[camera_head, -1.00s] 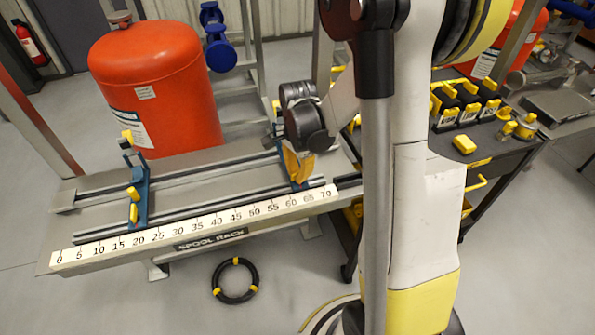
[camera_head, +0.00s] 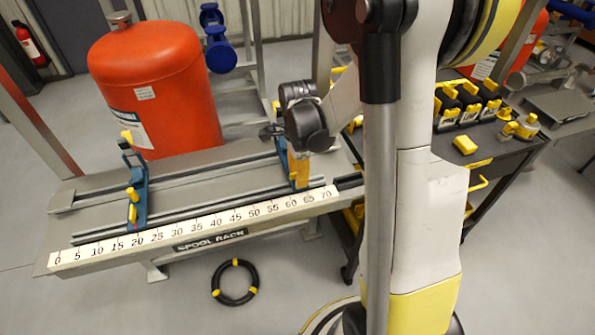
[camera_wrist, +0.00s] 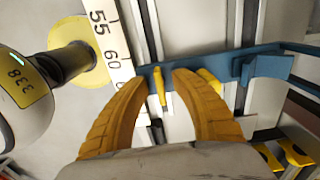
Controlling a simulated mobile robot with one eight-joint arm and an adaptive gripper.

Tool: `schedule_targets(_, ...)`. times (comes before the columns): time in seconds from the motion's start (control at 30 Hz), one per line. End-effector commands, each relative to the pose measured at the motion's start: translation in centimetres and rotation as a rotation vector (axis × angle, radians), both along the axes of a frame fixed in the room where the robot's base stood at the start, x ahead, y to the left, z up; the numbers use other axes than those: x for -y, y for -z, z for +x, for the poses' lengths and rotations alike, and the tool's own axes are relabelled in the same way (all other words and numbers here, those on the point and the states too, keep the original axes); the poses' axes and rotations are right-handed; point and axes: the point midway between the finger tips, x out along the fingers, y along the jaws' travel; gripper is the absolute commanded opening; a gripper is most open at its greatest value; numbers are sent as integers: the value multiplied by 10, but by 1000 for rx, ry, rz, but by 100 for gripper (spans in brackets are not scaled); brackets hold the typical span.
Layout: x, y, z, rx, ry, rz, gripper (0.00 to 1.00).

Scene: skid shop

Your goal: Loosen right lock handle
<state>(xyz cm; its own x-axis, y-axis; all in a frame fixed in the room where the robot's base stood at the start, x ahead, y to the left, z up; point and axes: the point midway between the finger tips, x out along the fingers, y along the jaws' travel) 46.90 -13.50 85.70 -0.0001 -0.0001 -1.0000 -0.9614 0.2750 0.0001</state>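The right lock handle (camera_wrist: 158,88) is a slim yellow lever on the blue right bracket (camera_wrist: 262,66), close to the 60 mark in the wrist view. My gripper (camera_wrist: 158,76) has two ribbed orange fingers, open, one on each side of this handle. A gap shows between handle and fingers. A second yellow part (camera_wrist: 211,82) of the bracket is partly hidden behind the right-hand finger. In the head view my gripper (camera_head: 299,178) is over the right bracket (camera_head: 281,152) and hides the handle.
The spool rack's ruler (camera_head: 195,229) runs along its front edge. The left blue bracket (camera_head: 141,198), with yellow handles, stands near 20. A red tank (camera_head: 160,90) is behind the rack. A dark cart (camera_head: 492,158) is to the right. A black ring (camera_head: 236,282) lies on the floor.

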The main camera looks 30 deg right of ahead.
Motion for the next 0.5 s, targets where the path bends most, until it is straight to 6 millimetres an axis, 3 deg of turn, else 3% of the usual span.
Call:
schedule_targets(0.3,0,-2,0,0,-2,0,30)
schedule_targets(0.5,0,-16,0,0,-2,0,30)
